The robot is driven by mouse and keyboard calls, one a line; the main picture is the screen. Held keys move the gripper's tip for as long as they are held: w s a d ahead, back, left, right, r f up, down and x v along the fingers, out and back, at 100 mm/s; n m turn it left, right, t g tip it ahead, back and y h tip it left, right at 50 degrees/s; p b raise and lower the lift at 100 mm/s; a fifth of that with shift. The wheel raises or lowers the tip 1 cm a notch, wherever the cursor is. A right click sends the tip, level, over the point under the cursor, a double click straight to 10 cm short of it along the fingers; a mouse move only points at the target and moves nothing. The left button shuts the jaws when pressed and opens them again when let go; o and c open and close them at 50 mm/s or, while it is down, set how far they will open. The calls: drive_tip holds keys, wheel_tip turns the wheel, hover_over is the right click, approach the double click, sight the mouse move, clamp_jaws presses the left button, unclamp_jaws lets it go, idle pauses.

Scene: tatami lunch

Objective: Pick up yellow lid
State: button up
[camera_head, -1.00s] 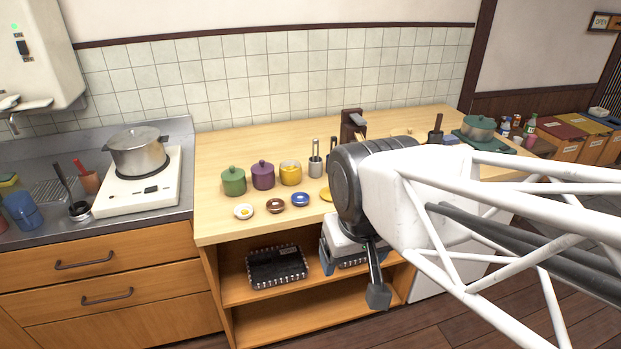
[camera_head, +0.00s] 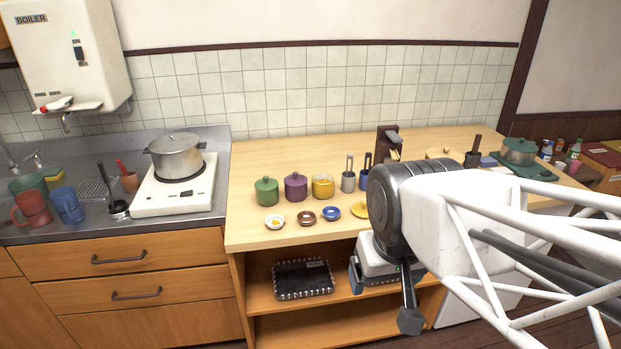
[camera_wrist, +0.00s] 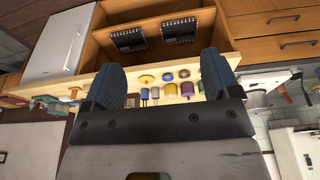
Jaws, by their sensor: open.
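The yellow lid (camera_head: 360,211) lies flat near the front of the wooden counter, partly hidden behind my arm in the head view. It shows as a small yellow disc in the wrist view (camera_wrist: 147,79). The yellow pot (camera_head: 323,186) stands behind and left of it, apparently without a lid. My gripper (camera_wrist: 158,77) is open and empty, its two dark fingers wide apart, with the counter well beyond them. In the head view a gripper finger (camera_head: 410,318) hangs in front of the counter's edge; the other is hidden.
A blue dish (camera_head: 332,213), brown dish (camera_head: 306,216) and white dish (camera_head: 274,222) lie left of the lid. A purple pot (camera_head: 296,187) and green pot (camera_head: 266,191) stand behind them. Utensil holders (camera_head: 348,181) stand behind the lid. Shelves below hold black trays (camera_head: 303,278).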

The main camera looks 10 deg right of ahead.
drive_tip(key=shift+o, duration=1.4)
drive_tip(key=shift+w, duration=0.1)
drive_tip(key=m+g, duration=0.3)
drive_tip(key=m, duration=1.8)
hover_over(363, 202)
drive_tip(key=f, duration=1.7)
drive_tip(key=shift+s+a+f, duration=0.15)
drive_tip(key=shift+s+f, duration=0.05)
drive_tip(key=shift+f, duration=0.05)
drive_tip(key=shift+w+d+f, duration=0.2)
drive_tip(key=shift+w+f, duration=0.1)
drive_tip(key=shift+w, duration=0.05)
